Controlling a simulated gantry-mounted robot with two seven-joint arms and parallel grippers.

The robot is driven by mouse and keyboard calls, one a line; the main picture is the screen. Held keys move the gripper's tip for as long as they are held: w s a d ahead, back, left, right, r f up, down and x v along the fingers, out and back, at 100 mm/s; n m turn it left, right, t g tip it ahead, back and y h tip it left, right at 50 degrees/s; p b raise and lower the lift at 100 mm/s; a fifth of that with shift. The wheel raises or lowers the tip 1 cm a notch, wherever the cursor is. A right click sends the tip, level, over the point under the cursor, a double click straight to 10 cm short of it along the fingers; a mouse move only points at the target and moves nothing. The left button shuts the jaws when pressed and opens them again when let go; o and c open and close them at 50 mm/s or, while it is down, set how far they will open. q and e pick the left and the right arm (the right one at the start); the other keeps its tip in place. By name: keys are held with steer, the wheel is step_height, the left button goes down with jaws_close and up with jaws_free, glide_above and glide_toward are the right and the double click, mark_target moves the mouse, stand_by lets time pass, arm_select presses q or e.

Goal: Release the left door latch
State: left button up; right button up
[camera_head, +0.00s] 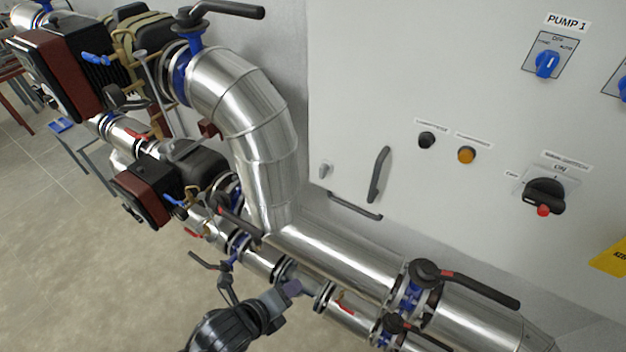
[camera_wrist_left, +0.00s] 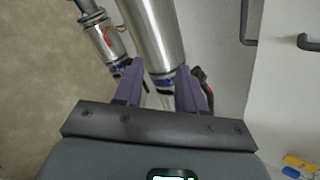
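A light grey cabinet (camera_head: 450,70) fills the right of the head view. At its lower left are a small light grey latch-like knob (camera_head: 325,169) and a dark upright handle (camera_head: 379,175). A dark bar handle (camera_head: 355,206) sits just below them; I cannot tell which part is the left door latch. My left gripper (camera_head: 287,294) is below and left of these, over the pipes. In the left wrist view its two purple fingers (camera_wrist_left: 159,82) stand apart with nothing held between them. My right gripper is not in view.
A large silver pipe (camera_head: 330,258) with black valve levers (camera_head: 465,283) runs between my left gripper and the cabinet. Pumps (camera_head: 150,190) stand at the left. The floor (camera_head: 90,280) at lower left is clear. Cabinet knobs include an orange button (camera_head: 466,155).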

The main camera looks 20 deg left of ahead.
arm_select(q)
steer(key=w+r+m+t+h+b, duration=0.1)
steer(key=w+r+m+t+b, duration=0.45)
steer(key=w+m, duration=0.35)
steer(key=m+t+b, duration=0.3)
steer(key=b, duration=0.4)
glide_toward(321, 169)
steer(key=shift+y, duration=0.3)
steer(key=shift+w+d+r+p, duration=0.15)
steer(key=shift+w+p, duration=0.45)
steer(key=shift+w, duration=0.85)
steer(key=shift+w+d+f+p, duration=0.1)
steer(key=shift+w+d+p, duration=0.15)
steer(key=shift+w+p, duration=0.75)
steer(key=shift+w+d+r+p, duration=0.1)
steer(key=shift+w+d+p, duration=0.1)
steer(key=shift+w, duration=1.65)
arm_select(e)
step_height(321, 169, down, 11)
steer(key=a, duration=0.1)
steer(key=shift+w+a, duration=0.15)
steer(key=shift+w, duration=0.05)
arm_select(q)
jaws_close()
